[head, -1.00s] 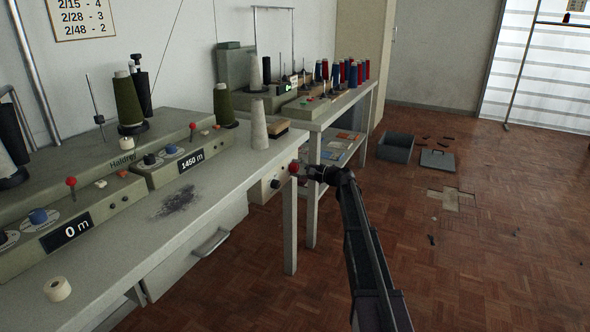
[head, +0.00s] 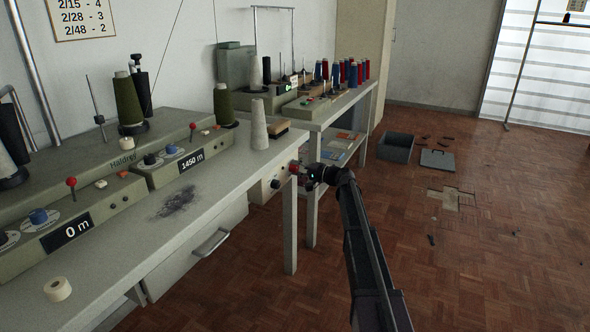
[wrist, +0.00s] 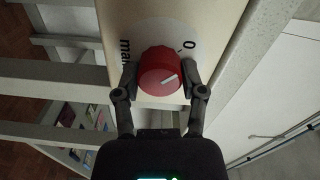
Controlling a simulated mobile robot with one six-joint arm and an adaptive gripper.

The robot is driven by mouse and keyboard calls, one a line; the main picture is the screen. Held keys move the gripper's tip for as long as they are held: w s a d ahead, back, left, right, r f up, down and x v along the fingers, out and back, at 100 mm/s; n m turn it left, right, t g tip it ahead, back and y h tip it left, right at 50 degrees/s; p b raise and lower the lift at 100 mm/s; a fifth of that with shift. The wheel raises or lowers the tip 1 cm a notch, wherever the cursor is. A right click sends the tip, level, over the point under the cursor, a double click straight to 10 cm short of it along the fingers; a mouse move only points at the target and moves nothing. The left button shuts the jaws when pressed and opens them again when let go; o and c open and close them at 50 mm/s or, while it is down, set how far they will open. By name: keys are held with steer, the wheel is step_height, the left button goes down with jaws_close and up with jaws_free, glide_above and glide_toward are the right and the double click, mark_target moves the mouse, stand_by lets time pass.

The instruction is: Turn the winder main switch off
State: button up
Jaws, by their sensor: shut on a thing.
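The winder main switch is a red round knob (wrist: 158,72) with a short white pointer line, on a pale round plate (wrist: 180,42). The plate is marked "main" at its left and "0" at its upper right. The pointer slants right and slightly up, not in line with the tick beside the "0". In the head view the knob (head: 293,167) sits on a cream box (head: 270,186) under the table's right end. My gripper (wrist: 159,70) is shut on the knob, a finger on each side. In the head view my gripper (head: 304,172) partly hides the knob.
The winder table (head: 215,190) with cones stands left of my arm. A second table (head: 325,110) with a lower shelf stands behind.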

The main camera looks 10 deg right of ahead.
steer(key=shift+w+d, duration=0.1)
steer(key=shift+d, duration=0.1)
steer(key=o, duration=1.2)
steer(key=shift+c, duration=0.2)
steer(key=shift+a, duration=0.1)
steer(key=shift+s, duration=0.2)
steer(key=v, duration=1.2)
steer(key=shift+w+f, duration=0.1)
